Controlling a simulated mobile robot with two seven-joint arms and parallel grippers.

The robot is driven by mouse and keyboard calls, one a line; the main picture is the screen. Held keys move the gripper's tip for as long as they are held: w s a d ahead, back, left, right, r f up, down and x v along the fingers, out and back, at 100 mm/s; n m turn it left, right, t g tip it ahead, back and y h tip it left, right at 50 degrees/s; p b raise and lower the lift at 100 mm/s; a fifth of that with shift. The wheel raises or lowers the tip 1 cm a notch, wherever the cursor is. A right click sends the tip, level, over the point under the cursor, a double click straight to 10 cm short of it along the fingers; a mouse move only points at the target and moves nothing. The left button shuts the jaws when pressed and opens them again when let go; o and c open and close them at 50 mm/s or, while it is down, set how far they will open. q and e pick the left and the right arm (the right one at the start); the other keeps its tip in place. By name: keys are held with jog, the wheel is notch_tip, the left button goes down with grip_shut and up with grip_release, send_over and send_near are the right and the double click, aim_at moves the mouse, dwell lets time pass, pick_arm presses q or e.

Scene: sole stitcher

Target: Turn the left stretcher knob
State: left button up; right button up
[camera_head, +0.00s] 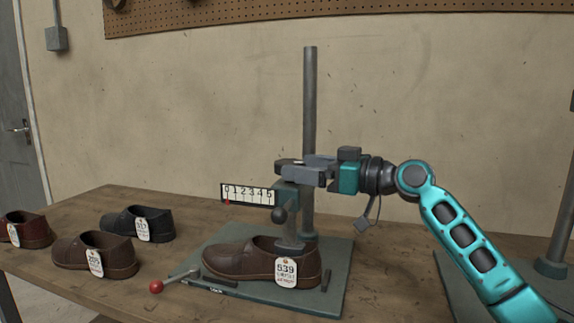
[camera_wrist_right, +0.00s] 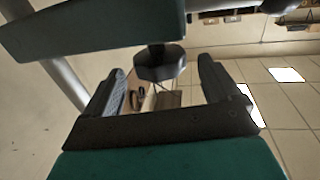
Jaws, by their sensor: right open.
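The left stretcher stands on a green base plate (camera_head: 335,285) with a tall grey post (camera_head: 309,100). A brown shoe (camera_head: 235,261) with a white tag reading 539 sits on the plate under the teal head (camera_head: 288,196). A scale marked 0 to 5 (camera_head: 250,194) has its red pointer near 0. A dark round knob (camera_head: 279,215) shows below the head. My right gripper (camera_head: 283,170) is over the head, in front of the post, partly covering it. In the right wrist view, a dark faceted knob (camera_wrist_right: 160,65) lies between and beyond the open fingers (camera_wrist_right: 160,92). Contact is not visible.
A red-tipped lever (camera_head: 156,287) lies at the plate's front left. Several tagged shoes (camera_head: 97,255) stand on the left of the wooden bench (camera_head: 75,205). Another post (camera_head: 552,265) stands on a plate at the right. A wall is behind.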

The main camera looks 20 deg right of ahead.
jog(key=v, duration=0.7)
dwell(0.3)
jog(key=shift+s, duration=0.1)
